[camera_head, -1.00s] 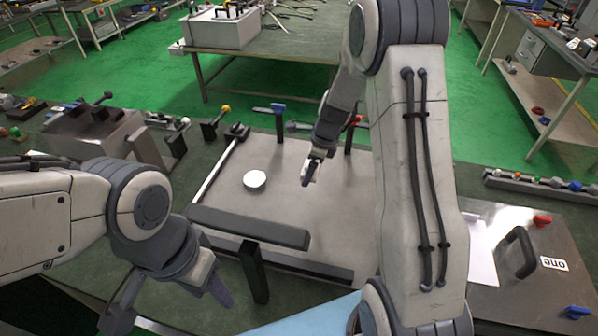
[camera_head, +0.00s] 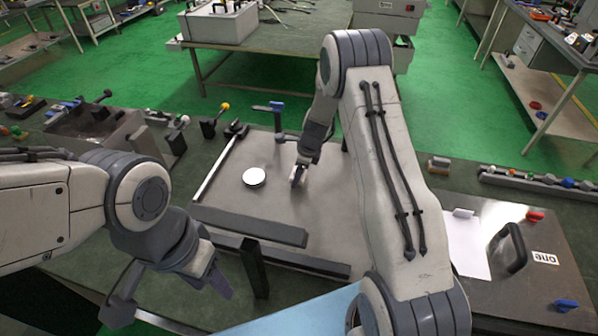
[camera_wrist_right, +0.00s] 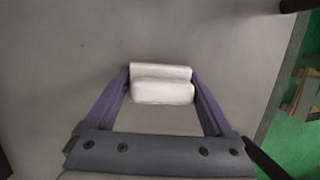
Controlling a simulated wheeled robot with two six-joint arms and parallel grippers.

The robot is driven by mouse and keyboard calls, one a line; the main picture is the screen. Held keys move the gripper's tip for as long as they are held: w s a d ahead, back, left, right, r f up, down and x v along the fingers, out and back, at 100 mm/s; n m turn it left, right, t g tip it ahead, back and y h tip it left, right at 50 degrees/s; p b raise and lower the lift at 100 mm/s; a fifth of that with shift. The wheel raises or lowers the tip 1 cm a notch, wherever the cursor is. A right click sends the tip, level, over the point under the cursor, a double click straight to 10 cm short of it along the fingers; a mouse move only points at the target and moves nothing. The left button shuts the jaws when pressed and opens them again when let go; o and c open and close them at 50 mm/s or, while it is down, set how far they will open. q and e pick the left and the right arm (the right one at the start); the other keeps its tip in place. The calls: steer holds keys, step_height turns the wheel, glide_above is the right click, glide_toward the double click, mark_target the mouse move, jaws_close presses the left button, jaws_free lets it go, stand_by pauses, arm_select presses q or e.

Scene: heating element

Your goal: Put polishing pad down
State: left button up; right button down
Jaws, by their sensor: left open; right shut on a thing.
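A white block-like pad (camera_wrist_right: 162,84), which I take as the polishing pad, is held between the two purple fingers of my right gripper (camera_wrist_right: 162,88). In the head view my right gripper (camera_head: 299,176) is low over the grey metal plate (camera_head: 310,212), right of a white round disc (camera_head: 254,177). The pad is too small there to make out, and I cannot tell whether it touches the plate. My left gripper (camera_head: 170,304) is open and empty at the lower left, in front of the plate and apart from it.
Dark bars (camera_head: 250,226) edge the plate's front, and a blue-handled clamp (camera_head: 277,112) stands at its back. A metal panel with a black handle (camera_head: 508,248) and a white sheet (camera_head: 466,246) lie to the right. The plate around the disc is mostly clear.

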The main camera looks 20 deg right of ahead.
steer(key=shift+f+b, duration=0.3)
steer(key=shift+f, duration=0.25)
jaws_free()
steer(key=shift+s, duration=0.1)
steer(key=v, duration=1.3)
steer(key=shift+a+r, duration=0.1)
steer(key=shift+r, duration=0.1)
